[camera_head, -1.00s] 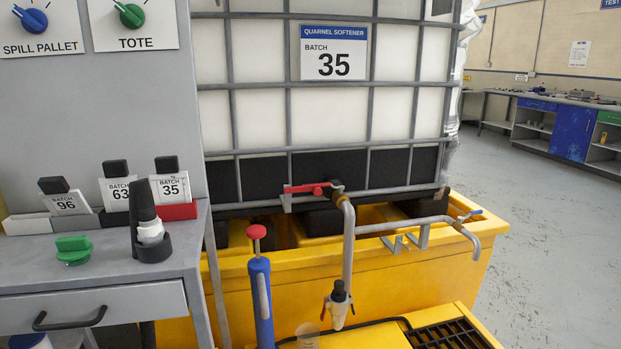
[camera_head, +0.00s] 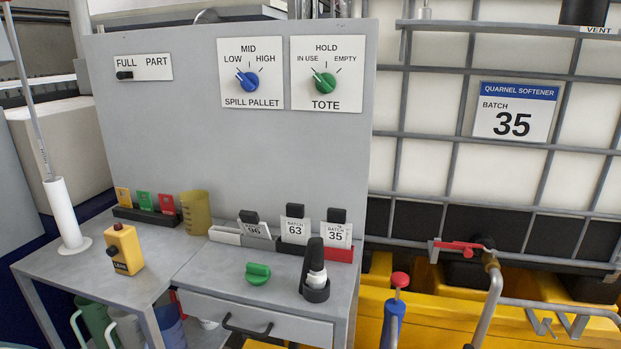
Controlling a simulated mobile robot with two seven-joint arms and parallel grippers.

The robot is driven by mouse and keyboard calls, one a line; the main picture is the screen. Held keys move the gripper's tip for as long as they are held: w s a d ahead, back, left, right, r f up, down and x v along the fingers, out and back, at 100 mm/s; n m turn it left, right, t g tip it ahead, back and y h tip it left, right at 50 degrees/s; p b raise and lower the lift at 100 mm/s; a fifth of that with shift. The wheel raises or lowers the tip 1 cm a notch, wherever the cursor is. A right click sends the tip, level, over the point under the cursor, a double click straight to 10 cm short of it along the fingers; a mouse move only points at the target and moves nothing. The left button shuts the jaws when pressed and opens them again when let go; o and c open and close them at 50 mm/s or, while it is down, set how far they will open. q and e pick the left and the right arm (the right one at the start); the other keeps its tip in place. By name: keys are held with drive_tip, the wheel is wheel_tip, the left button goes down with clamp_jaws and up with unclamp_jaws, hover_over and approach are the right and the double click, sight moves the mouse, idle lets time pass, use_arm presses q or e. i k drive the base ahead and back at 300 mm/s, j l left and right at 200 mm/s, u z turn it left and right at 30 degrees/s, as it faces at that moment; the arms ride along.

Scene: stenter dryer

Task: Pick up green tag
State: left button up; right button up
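The green tag (camera_head: 145,202) stands upright in a dark rack (camera_head: 140,216) at the back of the left bench. It sits between a yellow-orange tag (camera_head: 124,197) on its left and a red tag (camera_head: 167,204) on its right. The lower edge of the green tag is hidden in the rack. Neither of my grippers is in the view.
An amber beaker (camera_head: 196,213) stands right of the rack. Batch cards, a green knob (camera_head: 257,273) and a black-topped holder (camera_head: 315,272) occupy the right bench.

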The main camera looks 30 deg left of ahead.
sight(145, 204)
drive_tip(key=u, duration=1.9)
drive_tip(key=z, duration=1.2)
drive_tip(key=k+j+z, duration=0.25)
drive_tip(key=j, duration=0.15)
drive_tip(key=k+j+z, duration=0.2)
drive_tip(key=k+j, duration=0.05)
drive_tip(key=j, duration=0.1)
